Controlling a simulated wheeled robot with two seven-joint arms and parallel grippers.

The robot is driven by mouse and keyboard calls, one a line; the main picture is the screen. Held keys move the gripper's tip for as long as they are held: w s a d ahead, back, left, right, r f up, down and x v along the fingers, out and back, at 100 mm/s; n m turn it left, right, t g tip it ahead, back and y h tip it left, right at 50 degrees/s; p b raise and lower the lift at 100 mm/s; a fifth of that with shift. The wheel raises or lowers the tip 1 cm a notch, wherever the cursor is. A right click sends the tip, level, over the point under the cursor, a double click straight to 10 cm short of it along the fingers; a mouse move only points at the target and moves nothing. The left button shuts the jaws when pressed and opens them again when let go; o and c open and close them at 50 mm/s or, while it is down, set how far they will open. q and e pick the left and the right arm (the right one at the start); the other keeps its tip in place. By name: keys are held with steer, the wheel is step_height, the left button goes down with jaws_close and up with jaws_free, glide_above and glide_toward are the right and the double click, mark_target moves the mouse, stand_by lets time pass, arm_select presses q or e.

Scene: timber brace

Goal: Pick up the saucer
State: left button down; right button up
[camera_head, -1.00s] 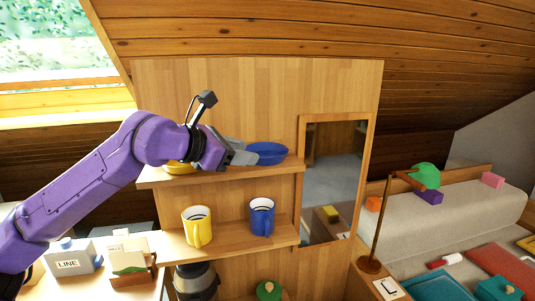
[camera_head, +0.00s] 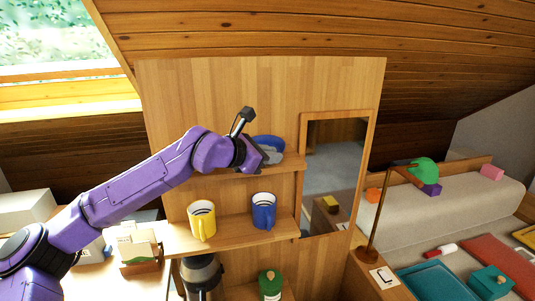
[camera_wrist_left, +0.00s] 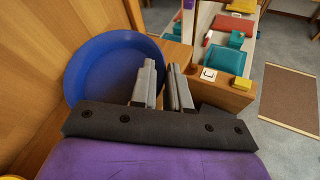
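A blue saucer (camera_head: 268,143) rests on the upper shelf, partly hidden behind my left gripper (camera_head: 273,156). In the left wrist view the saucer (camera_wrist_left: 102,65) lies at the upper left, its near edge hidden by the gripper body. The left gripper's two grey fingers (camera_wrist_left: 163,86) are a narrow gap apart, with nothing clearly seen between them. One finger overlaps the saucer's right rim in that view; I cannot tell whether it touches. My right gripper is in neither view.
A yellow mug (camera_head: 202,220) and a blue mug (camera_head: 263,211) stand on the lower shelf (camera_head: 232,236). The upper shelf (camera_head: 225,172) runs under my left gripper. A lamp (camera_head: 375,215) stands right of the mirror (camera_head: 335,175).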

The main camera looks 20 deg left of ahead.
arm_select(q)
steer(key=shift+f, duration=0.3)
